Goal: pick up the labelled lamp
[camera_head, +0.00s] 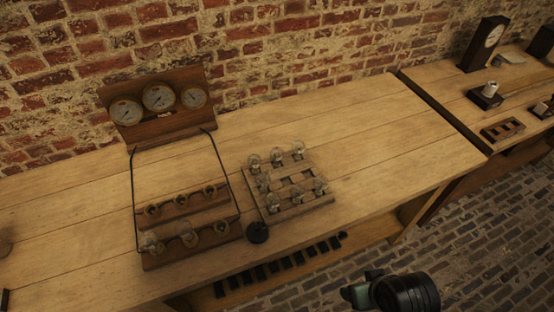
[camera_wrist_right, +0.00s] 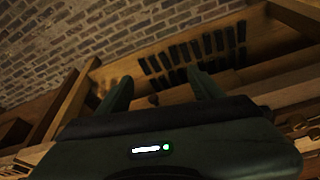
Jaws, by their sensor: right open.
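Several clear glass lamps (camera_head: 299,151) stand in a square wooden tray (camera_head: 311,206) on the workbench. Other glass lamps (camera_head: 151,243) sit in the front row of a wooden socket board (camera_head: 183,254) to the tray's left. I cannot make out a label on any lamp; they are too small. My right gripper (camera_head: 360,286) is low at the bottom right, in front of the bench and apart from the lamps. In the right wrist view its two fingers (camera_wrist_right: 160,88) are spread with nothing between them. My left gripper is not in view.
A panel with three round dials (camera_head: 157,117) stands behind the socket board, joined by dark wires. The bench (camera_head: 400,150) is clear right of the tray. A shelf with dark slats (camera_head: 280,266) lies below.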

